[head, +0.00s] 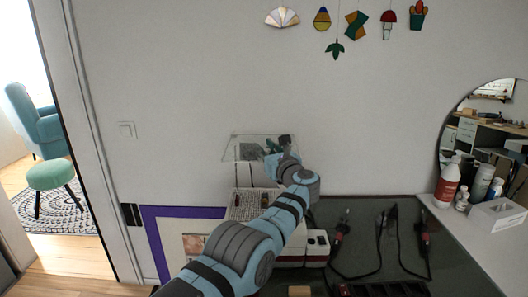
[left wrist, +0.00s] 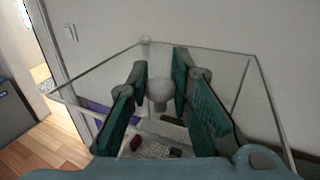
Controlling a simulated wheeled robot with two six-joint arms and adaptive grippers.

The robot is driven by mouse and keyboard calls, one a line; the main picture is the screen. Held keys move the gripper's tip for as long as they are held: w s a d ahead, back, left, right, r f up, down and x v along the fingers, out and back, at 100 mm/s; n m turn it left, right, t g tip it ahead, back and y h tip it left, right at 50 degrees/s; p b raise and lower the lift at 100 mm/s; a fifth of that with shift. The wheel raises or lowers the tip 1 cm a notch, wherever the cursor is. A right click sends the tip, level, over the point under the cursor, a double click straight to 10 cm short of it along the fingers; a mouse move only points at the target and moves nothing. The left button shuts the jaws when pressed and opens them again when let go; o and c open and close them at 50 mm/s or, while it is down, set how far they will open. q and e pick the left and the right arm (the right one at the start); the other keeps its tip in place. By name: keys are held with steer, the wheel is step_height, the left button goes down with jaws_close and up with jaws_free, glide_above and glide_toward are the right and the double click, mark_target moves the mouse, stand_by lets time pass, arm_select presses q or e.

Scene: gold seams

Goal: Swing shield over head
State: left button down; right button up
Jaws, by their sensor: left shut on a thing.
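The clear shield (head: 235,150) is a see-through pane with thin edges, raised above a white machine (head: 245,207) with a gridded top against the wall. My left gripper (head: 277,146) is at the shield's right part, and my arm hides some of the machine. In the left wrist view, the shield's edges (left wrist: 95,65) run around the gripper. The teal-padded fingers of my left gripper (left wrist: 160,78) stand on both sides of a grey knob (left wrist: 158,95) and are shut on it. The head under the shield is hard to make out. My right gripper is not in view.
Soldering-type tools with cords (head: 341,232) (head: 424,240) lie on the dark worktop (head: 400,215) to the right. Bottles (head: 447,181) and a tissue box (head: 497,215) stand by the round mirror. A purple-edged sheet (head: 152,235) lies left of my arm.

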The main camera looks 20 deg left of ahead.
arm_select(q)
steer(key=c, duration=1.9)
jaws_free()
steer(key=shift+d, duration=0.15)
steer(key=o, duration=0.4)
steer(key=shift+w+d, duration=0.15)
steer(key=shift+o, duration=0.2)
steer(key=v, duration=0.7)
steer(key=shift+s+d, duration=0.2)
